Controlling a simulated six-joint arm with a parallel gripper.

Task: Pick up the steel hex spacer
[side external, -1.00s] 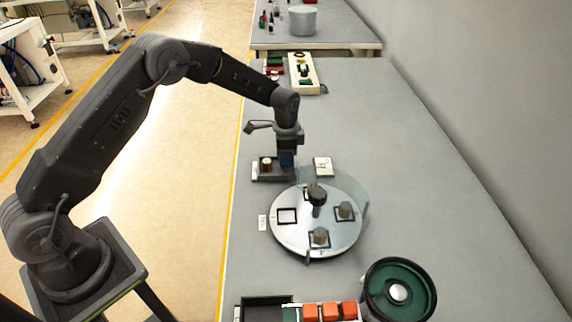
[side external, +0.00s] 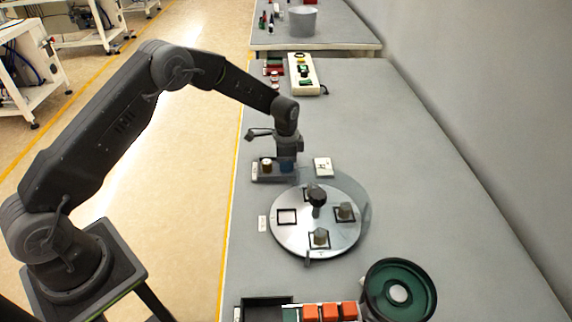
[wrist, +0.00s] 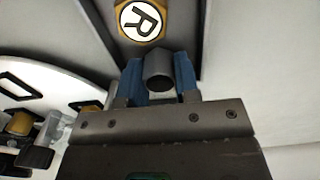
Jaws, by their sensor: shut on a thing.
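In the wrist view, the steel hex spacer (wrist: 159,70) is a plain grey piece with a round end, standing between the two blue fingers of my gripper (wrist: 160,75). The fingers are shut on its sides. Its lower part is hidden. In the side external view, my gripper (side external: 286,166) is down at the right part of a small dark tray (side external: 273,179), and the spacer is hidden there. I cannot tell whether the spacer touches the tray floor.
A brass hex piece with a white R top (wrist: 141,20) stands close beside the spacer. A round silver turntable (side external: 285,240) with grey parts is just in front. A green bowl feeder (side external: 428,290) and orange blocks (side external: 330,312) are nearer. The bench's right side is clear.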

